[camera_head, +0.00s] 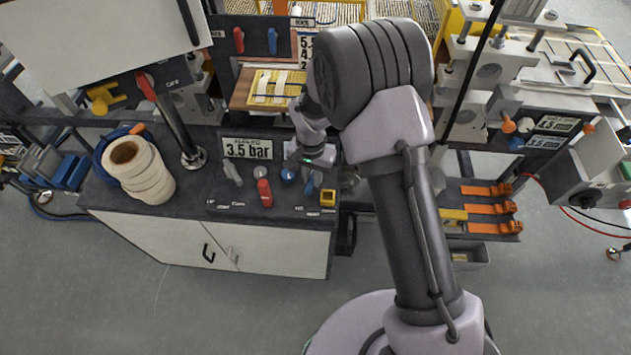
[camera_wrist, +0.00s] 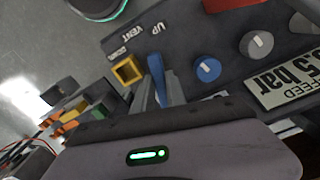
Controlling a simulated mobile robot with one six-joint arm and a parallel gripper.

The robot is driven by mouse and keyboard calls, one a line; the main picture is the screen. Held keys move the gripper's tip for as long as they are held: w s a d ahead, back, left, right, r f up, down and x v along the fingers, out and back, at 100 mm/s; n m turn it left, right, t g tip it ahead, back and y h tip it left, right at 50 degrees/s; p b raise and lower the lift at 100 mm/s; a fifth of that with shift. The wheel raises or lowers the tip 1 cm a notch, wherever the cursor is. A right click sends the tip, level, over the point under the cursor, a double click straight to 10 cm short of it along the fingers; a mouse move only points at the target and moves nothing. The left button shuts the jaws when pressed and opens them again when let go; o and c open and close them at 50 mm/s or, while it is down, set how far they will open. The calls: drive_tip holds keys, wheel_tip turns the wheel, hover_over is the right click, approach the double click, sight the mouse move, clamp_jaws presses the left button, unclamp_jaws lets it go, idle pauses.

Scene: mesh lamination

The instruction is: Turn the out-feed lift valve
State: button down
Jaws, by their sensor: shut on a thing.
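The out-feed lift valve appears as a blue lever (camera_wrist: 156,68) on the dark panel, near labels reading UP and VENT in the wrist view. My gripper (camera_wrist: 160,92) is shut on this lever, with a grey finger on each side of it. In the head view the blue lever (camera_head: 309,187) shows just below my gripper (camera_head: 308,170), at the right end of the cabinet top. The gripper body hides part of the panel around the lever.
A blue knob (camera_head: 287,176), a red handle (camera_head: 264,191) and a grey lever (camera_head: 231,172) stand to the left. A yellow square part (camera_head: 327,197) is close on the right. A 3.5 bar display (camera_head: 247,148) and tape rolls (camera_head: 139,168) are further left.

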drive_tip(key=m+b, duration=0.1)
drive_tip(key=m, duration=0.1)
drive_tip(key=a+m+b, duration=0.1)
drive_tip(key=m+b, duration=0.1)
drive_tip(key=shift+w+a+m, duration=0.2)
drive_tip(key=shift+w+m, duration=0.1)
drive_tip(key=shift+w, duration=0.1)
idle(0.4)
drive_tip(key=c, duration=1.4)
unclamp_jaws()
drive_tip(key=shift+o, duration=0.2)
wheel_tip(320, 180, up, 18)
drive_tip(key=p, duration=0.4)
drive_tip(key=shift+f, duration=0.2)
